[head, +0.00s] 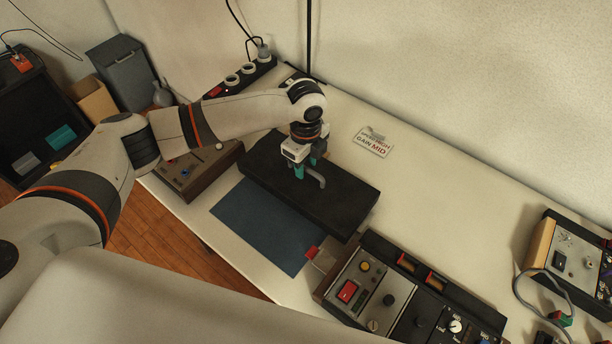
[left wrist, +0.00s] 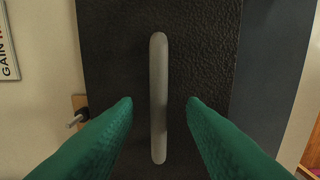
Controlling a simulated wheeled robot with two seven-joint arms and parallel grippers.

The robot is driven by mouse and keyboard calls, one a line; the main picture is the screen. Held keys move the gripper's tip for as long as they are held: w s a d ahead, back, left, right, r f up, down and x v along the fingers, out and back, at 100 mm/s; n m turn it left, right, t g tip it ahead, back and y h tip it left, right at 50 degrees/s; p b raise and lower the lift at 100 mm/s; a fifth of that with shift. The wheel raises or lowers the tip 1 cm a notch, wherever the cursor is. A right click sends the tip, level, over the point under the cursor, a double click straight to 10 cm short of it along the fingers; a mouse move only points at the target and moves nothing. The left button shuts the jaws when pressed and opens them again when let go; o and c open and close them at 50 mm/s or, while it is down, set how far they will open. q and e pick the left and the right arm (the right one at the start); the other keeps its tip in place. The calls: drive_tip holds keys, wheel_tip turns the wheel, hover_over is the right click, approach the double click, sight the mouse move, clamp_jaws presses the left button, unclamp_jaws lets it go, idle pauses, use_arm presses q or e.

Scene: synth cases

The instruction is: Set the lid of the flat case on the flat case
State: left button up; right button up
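A long black flat slab (head: 340,193) with a grey bar handle (head: 317,180) lies on the bench, partly over a dark blue mat. The handle marks its top as the lid; I cannot tell whether the flat case is under it. My left gripper (head: 305,172) is above the slab at the handle. In the left wrist view the handle (left wrist: 158,98) stands between the two green fingers (left wrist: 160,102), with a gap on each side, over the black textured lid (left wrist: 190,60). The left gripper is open and empty. My right gripper is not in view.
The dark blue mat (head: 255,222) lies in front of the slab. A control panel (head: 375,295) stands close to its right, a brown box with knobs (head: 200,168) to its left. A "GAIN MID" card (head: 374,142) lies behind.

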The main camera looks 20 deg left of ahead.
use_arm(q)
drive_tip(key=shift+f, duration=0.6)
clamp_jaws()
drive_tip(key=shift+r, duration=0.1)
idle(0.9)
